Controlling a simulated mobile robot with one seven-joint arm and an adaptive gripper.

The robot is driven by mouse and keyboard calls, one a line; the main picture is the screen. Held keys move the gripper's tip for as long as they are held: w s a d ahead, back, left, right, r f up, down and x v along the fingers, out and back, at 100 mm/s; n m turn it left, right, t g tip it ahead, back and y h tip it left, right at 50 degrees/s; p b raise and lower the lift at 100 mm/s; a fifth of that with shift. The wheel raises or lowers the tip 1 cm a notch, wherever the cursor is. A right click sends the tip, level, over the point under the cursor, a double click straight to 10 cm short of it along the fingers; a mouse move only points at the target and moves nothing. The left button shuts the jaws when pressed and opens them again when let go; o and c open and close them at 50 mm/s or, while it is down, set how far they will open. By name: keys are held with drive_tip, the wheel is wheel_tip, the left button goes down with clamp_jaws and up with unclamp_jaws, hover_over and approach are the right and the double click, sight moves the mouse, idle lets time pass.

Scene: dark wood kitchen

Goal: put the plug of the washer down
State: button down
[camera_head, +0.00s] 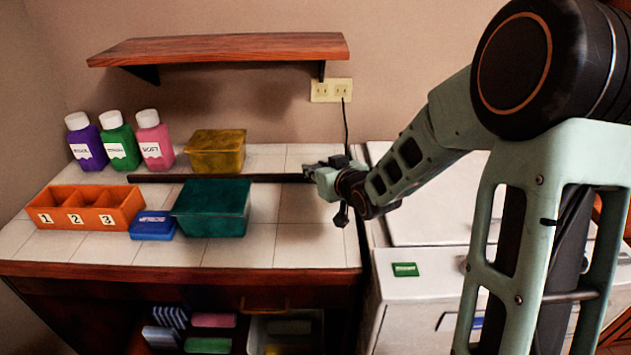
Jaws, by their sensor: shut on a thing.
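My gripper (316,172) is over the right part of the tiled counter, its fingers pointing left. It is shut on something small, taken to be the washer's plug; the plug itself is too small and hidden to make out. A thin black cord (346,125) runs from the wall outlet (332,90) down behind my gripper. I cannot tell where its lower end goes. The white washer (418,290), with a green label on its front, stands right of the counter, partly behind my arm.
A dark bar (230,178) runs across the tiled counter (290,245) up to my fingertips. A teal bin (212,210), blue box (152,226), orange numbered tray (85,222), yellow bin (216,152) and bottles (120,143) stand left. The counter's front right is clear. A shelf (220,48) hangs above.

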sight(315, 192)
drive_tip(key=shift+w+a+f, duration=0.1)
drive_tip(key=shift+w+f, duration=0.35)
drive_tip(key=shift+f, duration=0.2)
wheel_tip(315, 192, down, 3)
drive_tip(key=shift+f+b, duration=0.1)
drive_tip(key=shift+b, duration=0.25)
drive_tip(key=shift+f+b, duration=0.25)
drive_tip(key=shift+b, duration=0.2)
drive_tip(key=shift+f, duration=0.2)
drive_tip(key=c, duration=1.6)
unclamp_jaws()
